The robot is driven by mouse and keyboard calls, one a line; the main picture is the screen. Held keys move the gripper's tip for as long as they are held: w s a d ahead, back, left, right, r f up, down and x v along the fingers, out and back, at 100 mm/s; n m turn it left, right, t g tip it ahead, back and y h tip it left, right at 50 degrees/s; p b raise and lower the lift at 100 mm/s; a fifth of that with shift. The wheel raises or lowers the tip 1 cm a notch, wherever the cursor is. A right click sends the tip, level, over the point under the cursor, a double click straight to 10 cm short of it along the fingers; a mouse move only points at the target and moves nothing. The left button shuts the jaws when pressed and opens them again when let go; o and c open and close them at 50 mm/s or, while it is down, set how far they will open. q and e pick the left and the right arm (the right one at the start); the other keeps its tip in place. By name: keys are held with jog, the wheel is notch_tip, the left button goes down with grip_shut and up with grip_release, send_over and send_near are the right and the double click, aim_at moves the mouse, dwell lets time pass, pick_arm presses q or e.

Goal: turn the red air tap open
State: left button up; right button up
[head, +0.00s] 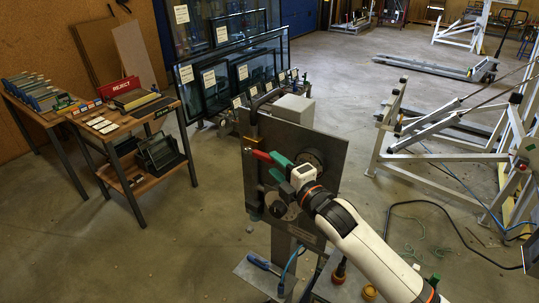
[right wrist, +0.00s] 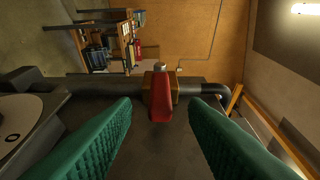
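The red air tap (head: 261,156) is at the left edge of an upright dark metal panel (head: 323,153) in the head view. In the right wrist view the red tap lever (right wrist: 161,98) is in the middle, on a brass valve body (right wrist: 175,83) in a dark pipe (right wrist: 214,88). My right gripper (head: 274,165) has green fingers and is right beside the lever. In the right wrist view its fingers (right wrist: 160,104) are spread, one on each side of the lever, with a gap on both sides. My left gripper is not in view.
A blue-handled tool (head: 262,264) lies on a plate below the panel. A workbench (head: 159,186) with a red reject box (head: 119,87) stands at the left. Glass panes (head: 228,78) stand behind. A grey metal frame (head: 445,142) and hoses are on the right.

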aim_at(273, 163)
jog(key=shift+p+x, duration=0.35)
jog(key=shift+x, duration=1.55)
jog(key=shift+c, duration=0.2)
grip_shut()
